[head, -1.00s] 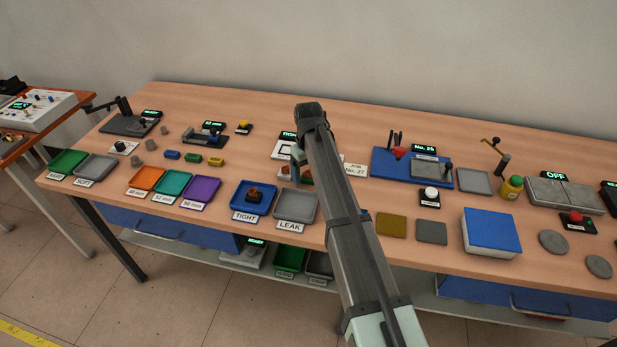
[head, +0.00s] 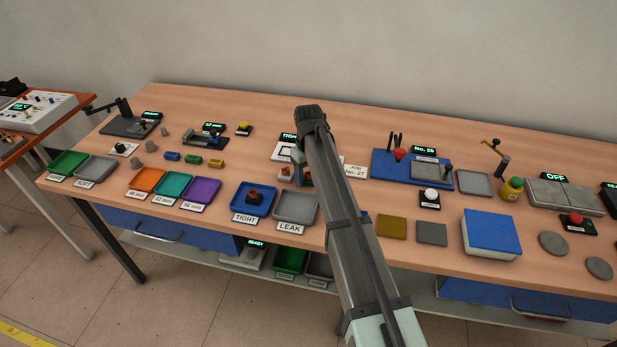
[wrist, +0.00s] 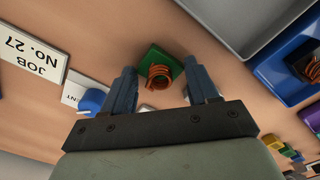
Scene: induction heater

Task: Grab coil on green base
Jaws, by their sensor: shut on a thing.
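The coil on green base shows in the wrist view as a copper-orange coil (wrist: 160,75) on a square green base (wrist: 150,59). It is between the two blue-grey fingertips of my gripper (wrist: 160,78). My gripper is shut on it, one finger on either side. In the head view my gripper (head: 298,168) is low over the middle of the bench, partly behind my arm. The held coil is hard to make out there.
A blue tray marked TIGHT (head: 238,207) holds another coil (head: 255,195) on a blue base. A grey tray marked LEAK (head: 283,210) is beside it. A JOB No. 27 card (head: 354,171) lies right of my gripper. A blue knob (wrist: 92,101) is near the left finger.

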